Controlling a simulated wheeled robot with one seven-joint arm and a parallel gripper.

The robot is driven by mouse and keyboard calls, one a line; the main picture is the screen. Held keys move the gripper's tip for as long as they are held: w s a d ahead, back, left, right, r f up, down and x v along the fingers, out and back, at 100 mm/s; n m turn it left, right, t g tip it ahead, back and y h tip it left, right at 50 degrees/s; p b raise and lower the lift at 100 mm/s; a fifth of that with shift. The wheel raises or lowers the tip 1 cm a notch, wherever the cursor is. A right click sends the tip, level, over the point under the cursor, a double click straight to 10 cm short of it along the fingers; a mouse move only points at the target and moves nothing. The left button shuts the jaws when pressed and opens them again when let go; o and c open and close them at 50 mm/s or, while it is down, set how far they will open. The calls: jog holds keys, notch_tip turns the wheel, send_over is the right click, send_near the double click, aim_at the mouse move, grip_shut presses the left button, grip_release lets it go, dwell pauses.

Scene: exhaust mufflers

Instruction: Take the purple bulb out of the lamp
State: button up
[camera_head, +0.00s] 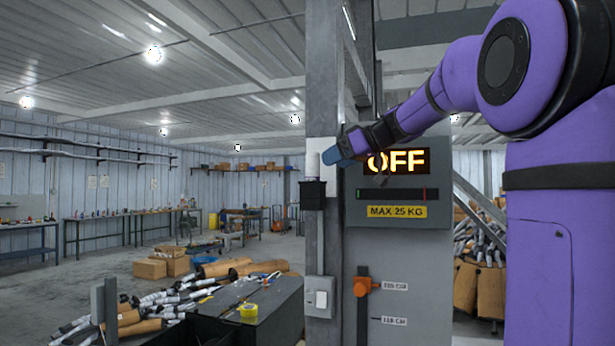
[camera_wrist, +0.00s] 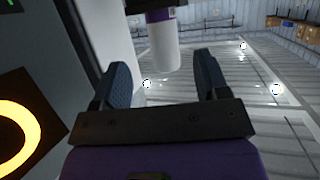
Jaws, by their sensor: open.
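The bulb (camera_head: 313,163) is a white cylinder standing upright in the black lamp socket (camera_head: 313,195) on the grey post. Its purple band shows at the socket end in the wrist view, where the bulb (camera_wrist: 165,45) hangs down from the top edge because that view is upside down. My gripper (camera_head: 333,156) is just right of the bulb in the head view. In the wrist view my gripper (camera_wrist: 163,72) is open and empty. The bulb lies just beyond the fingertips, roughly in line with the gap, and seems untouched.
A grey cabinet (camera_head: 400,250) with a lit OFF sign (camera_head: 396,161) stands close right of the post (camera_head: 323,100). A white switch (camera_head: 320,298) is below the lamp. A dark bench (camera_head: 260,300) with yellow tape stands at lower left. Space left of the lamp is open.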

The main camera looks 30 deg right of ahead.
aim_at(313, 170)
jog(key=shift+x, duration=3.85)
jog(key=shift+a+r, duration=0.1)
jog(key=shift+a, duration=0.05)
jog(key=shift+c, duration=0.2)
jog(key=c, duration=1)
